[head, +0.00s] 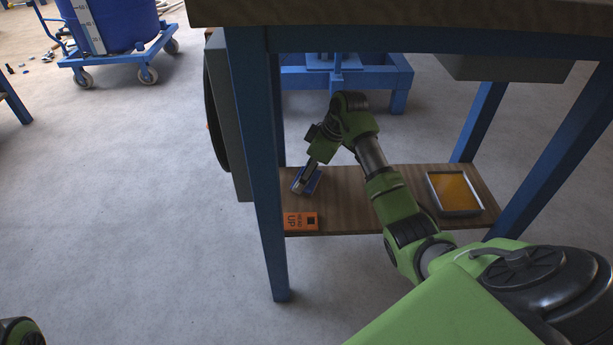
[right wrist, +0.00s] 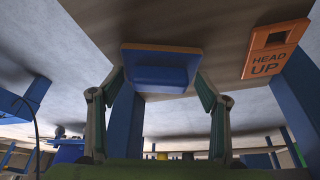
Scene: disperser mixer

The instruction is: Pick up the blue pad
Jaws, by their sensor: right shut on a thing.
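The blue pad (right wrist: 158,68) is in the upper middle of the right wrist view, a flat blue plate with a thinner brownish edge and a raised blue block. My right gripper (right wrist: 160,82) has one finger on each side of the block and is shut on it. In the head view the blue pad (head: 314,185) is at the left end of the wooden lower shelf (head: 345,185), partly hidden by my right gripper (head: 304,183). I cannot tell whether the pad touches the shelf. My left gripper is not in view.
An orange "HEAD UP" block (head: 301,221) lies near the pad at the shelf's front left. A tray with an orange-yellow inside (head: 454,192) is at the shelf's right. A blue table leg (head: 262,170) stands left of my right arm, and the tabletop (head: 420,12) is overhead.

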